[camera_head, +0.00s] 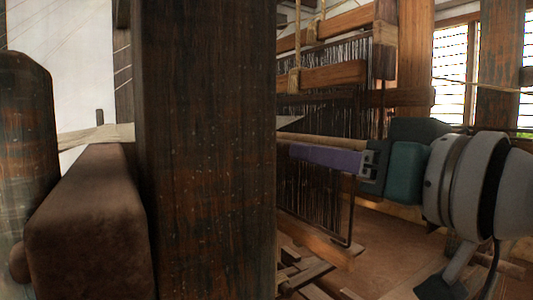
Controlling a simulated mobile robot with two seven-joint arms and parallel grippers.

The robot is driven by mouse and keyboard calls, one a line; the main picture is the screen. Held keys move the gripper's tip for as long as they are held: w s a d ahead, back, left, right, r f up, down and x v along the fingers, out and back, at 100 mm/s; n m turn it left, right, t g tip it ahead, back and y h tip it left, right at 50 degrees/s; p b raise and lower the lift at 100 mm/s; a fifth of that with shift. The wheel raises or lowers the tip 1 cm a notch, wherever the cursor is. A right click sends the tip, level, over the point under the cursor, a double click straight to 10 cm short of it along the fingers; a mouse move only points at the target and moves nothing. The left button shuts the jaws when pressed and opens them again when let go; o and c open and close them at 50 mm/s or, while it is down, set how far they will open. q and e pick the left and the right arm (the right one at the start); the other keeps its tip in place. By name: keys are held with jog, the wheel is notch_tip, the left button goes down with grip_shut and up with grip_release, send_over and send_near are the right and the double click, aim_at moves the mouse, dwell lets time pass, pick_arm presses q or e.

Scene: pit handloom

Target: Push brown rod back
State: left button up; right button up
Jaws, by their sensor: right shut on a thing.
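A light brown rod (325,141) runs across the loom, from behind the thick dark post to my right gripper (366,163). My right gripper comes in from the right and is shut at the rod's right end; its fingertips are hard to make out. A purple strip (325,158) lies just below the rod and reaches the gripper. The rod's left end is hidden behind the post. My left gripper is not in view.
The thick dark post (205,150) blocks the middle left. A brown padded beam (90,225) stands left of it. Heddle frames with dark cords (340,55) hang behind the rod. Wooden treadles (305,275) lie below, with open floor right of them.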

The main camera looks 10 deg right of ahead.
grip_shut()
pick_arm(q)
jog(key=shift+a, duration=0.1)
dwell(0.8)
